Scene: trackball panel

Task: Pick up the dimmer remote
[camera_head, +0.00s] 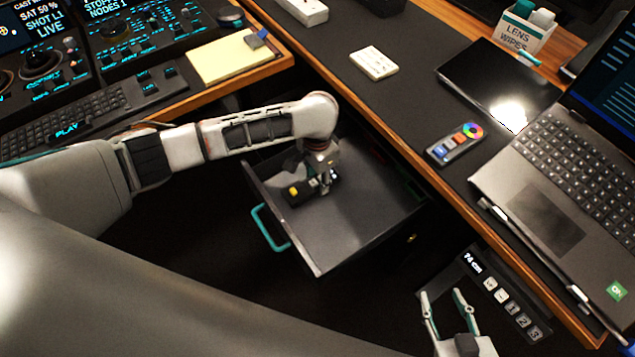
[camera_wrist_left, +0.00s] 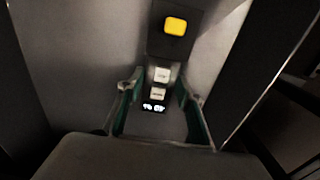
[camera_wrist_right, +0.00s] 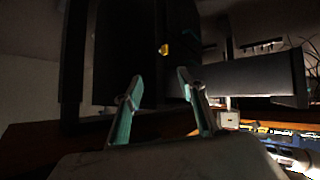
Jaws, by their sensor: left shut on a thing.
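A black remote (camera_head: 298,195) with a yellow button and pale keys lies in the open drawer (camera_head: 355,228). It also shows in the left wrist view (camera_wrist_left: 168,47), running between the fingers, with two white buttons and a lit display. My left gripper (camera_head: 325,184) reaches down into the drawer and is shut on this remote, hiding part of it. A second remote (camera_head: 454,144), dark with a colour wheel and coloured buttons, lies on the desk; I cannot tell which one is the dimmer remote. My right gripper (camera_head: 448,312) is open and empty at the lower right.
The drawer has a teal handle (camera_head: 268,232) and raised walls around the remote. A laptop (camera_head: 560,190), a black tablet (camera_head: 499,82) and a white box (camera_head: 374,63) lie on the right desk. A button panel (camera_head: 505,297) sits near my right gripper. Consoles fill the left desk.

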